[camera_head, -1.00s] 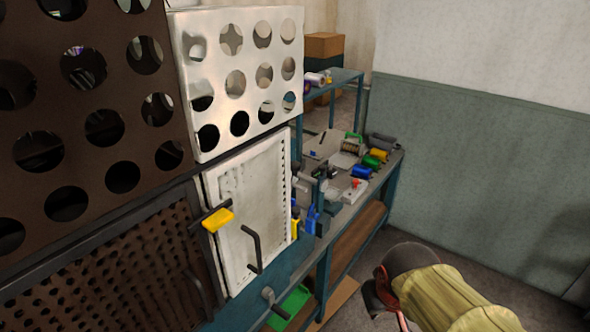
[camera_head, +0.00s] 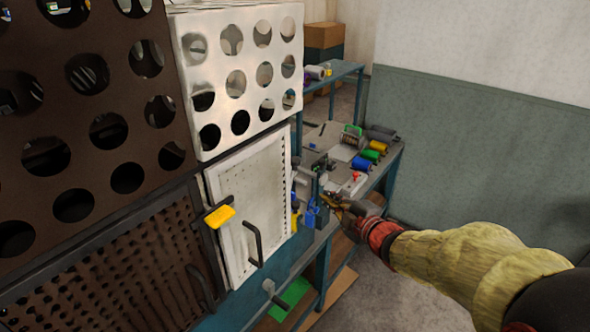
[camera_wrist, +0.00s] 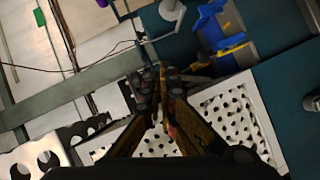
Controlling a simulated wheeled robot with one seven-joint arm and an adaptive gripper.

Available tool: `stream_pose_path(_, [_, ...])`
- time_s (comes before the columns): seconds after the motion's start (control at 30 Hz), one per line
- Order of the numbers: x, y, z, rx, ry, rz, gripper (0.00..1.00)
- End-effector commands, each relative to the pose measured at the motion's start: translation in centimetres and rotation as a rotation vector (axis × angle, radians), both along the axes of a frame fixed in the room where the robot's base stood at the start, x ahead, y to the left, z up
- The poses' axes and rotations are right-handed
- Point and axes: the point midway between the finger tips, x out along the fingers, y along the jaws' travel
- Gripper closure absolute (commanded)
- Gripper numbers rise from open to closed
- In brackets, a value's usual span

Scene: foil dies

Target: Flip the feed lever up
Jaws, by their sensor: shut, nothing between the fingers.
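I cannot tell for certain which part is the feed lever. A lever with a yellow grip (camera_head: 220,216) sticks out at the edge of the dark perforated cabinet. A grey bent handle (camera_head: 254,245) is on the white perforated door, and another grey handle (camera_head: 274,294) sits low on the blue bench front. My gripper (camera_head: 338,204) is shut and empty, beside a small machine with blue parts (camera_head: 311,213) at the bench's near end. In the wrist view, my gripper's fingers (camera_wrist: 163,78) meet in the middle; blue and yellow parts (camera_wrist: 222,32) lie at the upper right.
The blue bench (camera_head: 388,178) runs back to the right, with coloured spools (camera_head: 370,156) on it. A white box with round holes (camera_head: 240,75) stands above the white door. A green tray (camera_head: 288,300) lies below. The floor at right is free.

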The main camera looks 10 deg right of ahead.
Motion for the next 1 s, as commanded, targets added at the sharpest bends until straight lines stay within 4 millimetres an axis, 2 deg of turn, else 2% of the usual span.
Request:
stream_pose_path(0.1, [0.0, 2.4, 2.8, -0.058, -0.116, 0.108, 1.0])
stream_pose_path(0.3, [-0.4, 4.2, 5.0, -0.112, -0.22, 0.182, 1.0])
stream_pose_path(0.77, [-0.1, 4.3, 4.9, -0.127, -0.224, 0.182, 1.0])
stream_pose_path(0.87, [0.8, 4.6, 4.9, -0.126, -0.225, 0.183, 1.0])
stream_pose_path(1.0, [2.9, 5.5, 4.7, -0.127, -0.224, 0.184, 1.0])
